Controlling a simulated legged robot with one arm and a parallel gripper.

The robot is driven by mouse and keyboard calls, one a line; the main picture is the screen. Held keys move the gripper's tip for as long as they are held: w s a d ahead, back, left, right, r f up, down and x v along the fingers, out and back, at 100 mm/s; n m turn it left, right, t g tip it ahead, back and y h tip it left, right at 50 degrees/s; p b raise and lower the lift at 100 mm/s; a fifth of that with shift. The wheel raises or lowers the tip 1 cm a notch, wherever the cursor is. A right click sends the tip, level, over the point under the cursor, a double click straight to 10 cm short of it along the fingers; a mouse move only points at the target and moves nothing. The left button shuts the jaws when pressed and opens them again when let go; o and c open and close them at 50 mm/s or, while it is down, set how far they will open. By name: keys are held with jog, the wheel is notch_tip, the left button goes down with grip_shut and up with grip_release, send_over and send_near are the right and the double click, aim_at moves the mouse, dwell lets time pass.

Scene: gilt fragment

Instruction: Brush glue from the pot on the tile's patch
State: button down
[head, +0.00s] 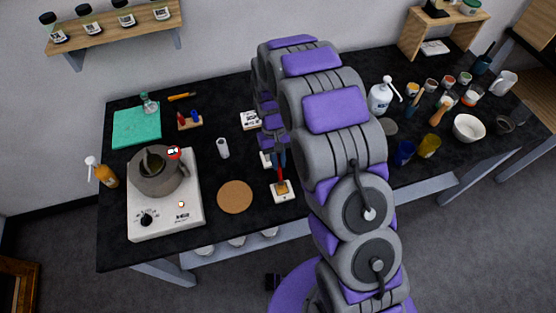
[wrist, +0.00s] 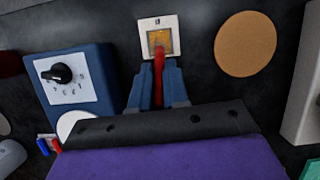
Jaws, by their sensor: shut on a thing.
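The white tile (head: 290,195) lies on the black bench in the middle front, with an amber-gold patch (wrist: 160,40) on it. My gripper (head: 279,157) is above the tile, shut on the red handle of the brush (head: 280,174). In the wrist view my gripper (wrist: 157,84) has its blue fingers on both sides of the brush (wrist: 159,68). The brush points down and its end meets the patch in the picture; the bristles are hard to make out, so contact cannot be told. The grey pot (head: 153,185) stands on the white hot plate (head: 185,220) at the left.
A round cork mat (head: 235,196) lies between hot plate and tile. A grey-white cylinder (head: 223,148), a pump bottle (head: 104,174) and a green mat (head: 137,130) are nearby. A blue box with a dial (wrist: 75,78) stands beside the tile in the wrist view. Cups and bottles crowd the right.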

jog(key=shift+s+d+f, duration=0.1)
jog(key=shift+s+d, duration=0.05)
jog(key=shift+s, duration=0.4)
dwell(0.4)
jog(key=shift+p+v, duration=0.3)
jog(key=shift+v, duration=0.45)
jog(key=shift+s+d+r+p, duration=0.1)
jog(key=shift+r+p, duration=0.2)
jog(key=shift+r, duration=0.85)
jog(key=shift+s+r+p, duration=0.1)
jog(key=shift+r+p, duration=0.15)
jog(key=shift+r, duration=0.95)
jog(key=shift+w, duration=0.1)
